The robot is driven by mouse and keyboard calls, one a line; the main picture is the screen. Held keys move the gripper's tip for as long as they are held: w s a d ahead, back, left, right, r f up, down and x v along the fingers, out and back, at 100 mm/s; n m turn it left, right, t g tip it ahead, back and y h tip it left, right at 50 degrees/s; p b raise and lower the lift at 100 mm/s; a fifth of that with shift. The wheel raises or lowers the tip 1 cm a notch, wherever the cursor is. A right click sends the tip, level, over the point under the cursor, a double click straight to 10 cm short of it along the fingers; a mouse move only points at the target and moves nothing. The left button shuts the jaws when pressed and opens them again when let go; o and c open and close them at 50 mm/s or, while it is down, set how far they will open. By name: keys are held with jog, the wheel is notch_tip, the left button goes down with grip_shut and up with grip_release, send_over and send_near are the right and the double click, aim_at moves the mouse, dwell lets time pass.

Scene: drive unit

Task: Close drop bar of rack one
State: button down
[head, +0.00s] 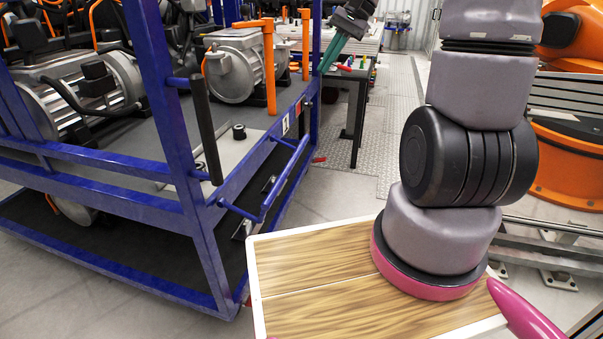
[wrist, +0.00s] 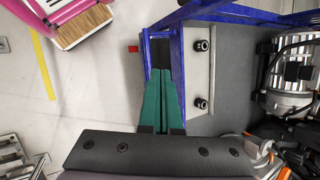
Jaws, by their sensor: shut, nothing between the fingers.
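The blue rack (head: 165,110) stands at the left in the head view. A blue bar (head: 283,180), which looks like its drop bar, hangs below the deck edge on the side facing me. A black upright handle (head: 206,130) is at the near corner post. My gripper (head: 322,70) has green fingers and is by the rack's far right post. In the wrist view my gripper (wrist: 162,72) is shut and empty, with its tips over a blue rack member (wrist: 177,45). I cannot tell whether they touch it.
Motor-like drive units (head: 235,65) with orange uprights sit on the rack deck. A dark table (head: 352,90) stands beyond the rack. An orange robot (head: 565,165) stands at the right. Pale floor (head: 340,185) is clear between the rack and my base.

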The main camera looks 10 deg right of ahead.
jog(key=w+d+f+m+y, duration=0.1)
jog(key=w+f+m+y, duration=0.2)
jog(key=f, duration=0.5)
jog(key=w+d+f+m+g+y, duration=0.1)
jog(key=w+d+f+y, duration=0.2)
jog(key=f, duration=0.4)
jog(key=w+f+m+y, duration=0.25)
jog(key=w+f, duration=0.25)
jog(key=f, duration=0.3)
notch_tip(320, 180, down, 25)
jog(key=s+d+m+t+y, duration=0.3)
jog(key=m+t+y, duration=0.1)
jog(key=m+t, duration=0.7)
jog(key=w+a+r+t, duration=0.1)
jog(key=w+a+r, duration=0.5)
jog(key=a, duration=0.4)
jog(key=shift+r+n, duration=0.3)
jog(key=shift+n, duration=0.05)
jog(key=shift+r, duration=0.1)
